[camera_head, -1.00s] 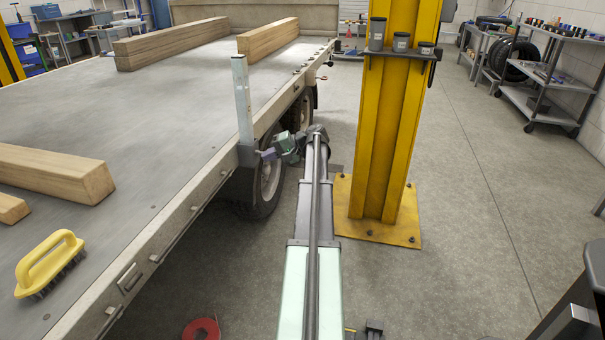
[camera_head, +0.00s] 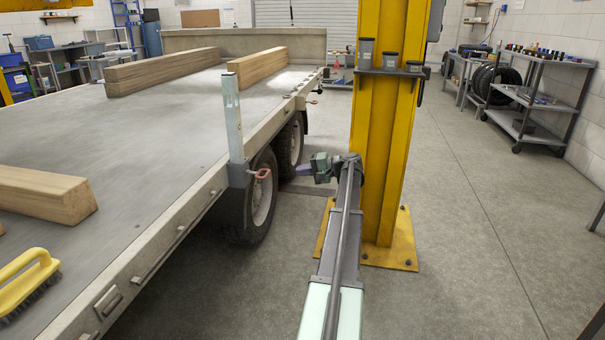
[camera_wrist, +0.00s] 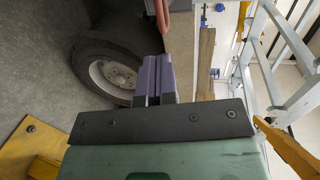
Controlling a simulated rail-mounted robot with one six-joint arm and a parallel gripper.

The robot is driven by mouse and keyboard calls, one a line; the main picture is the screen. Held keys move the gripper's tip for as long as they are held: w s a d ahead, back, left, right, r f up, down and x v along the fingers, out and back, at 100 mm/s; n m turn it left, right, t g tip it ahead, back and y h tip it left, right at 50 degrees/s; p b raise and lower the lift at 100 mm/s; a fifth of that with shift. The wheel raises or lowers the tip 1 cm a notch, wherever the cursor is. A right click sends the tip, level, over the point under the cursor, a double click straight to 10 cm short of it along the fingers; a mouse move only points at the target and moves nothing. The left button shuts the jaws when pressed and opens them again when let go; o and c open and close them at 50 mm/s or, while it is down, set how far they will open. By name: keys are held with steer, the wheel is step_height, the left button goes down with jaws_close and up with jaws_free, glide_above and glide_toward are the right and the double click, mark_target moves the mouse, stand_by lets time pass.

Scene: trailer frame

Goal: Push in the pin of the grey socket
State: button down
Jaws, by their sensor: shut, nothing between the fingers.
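The grey socket (camera_head: 238,208) is a dark block on the trailer's side edge, with a pale upright post (camera_head: 234,120) standing in it. The pin's red handle (camera_head: 262,174) sticks out on the socket's right side. How deep the pin sits cannot be told. My gripper (camera_head: 301,170) is to the right of the handle, clear of it, with its purple fingers pointing left at about the same height. In the wrist view, the closed fingers (camera_wrist: 153,75) hold nothing, and part of a red handle (camera_wrist: 245,22) shows at the top edge.
The trailer bed (camera_head: 150,150) carries wooden beams (camera_head: 160,72) and a yellow brush (camera_head: 25,280). Trailer wheels (camera_head: 262,195) are below the socket. A yellow column (camera_head: 385,150) stands close to the right of my arm. Open floor (camera_head: 470,200) lies further right.

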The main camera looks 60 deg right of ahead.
steer(key=b, duration=0.2)
glide_toward(258, 174)
steer(key=w+f, duration=0.2)
steer(key=w, duration=0.2)
steer(key=shift+a, duration=0.2)
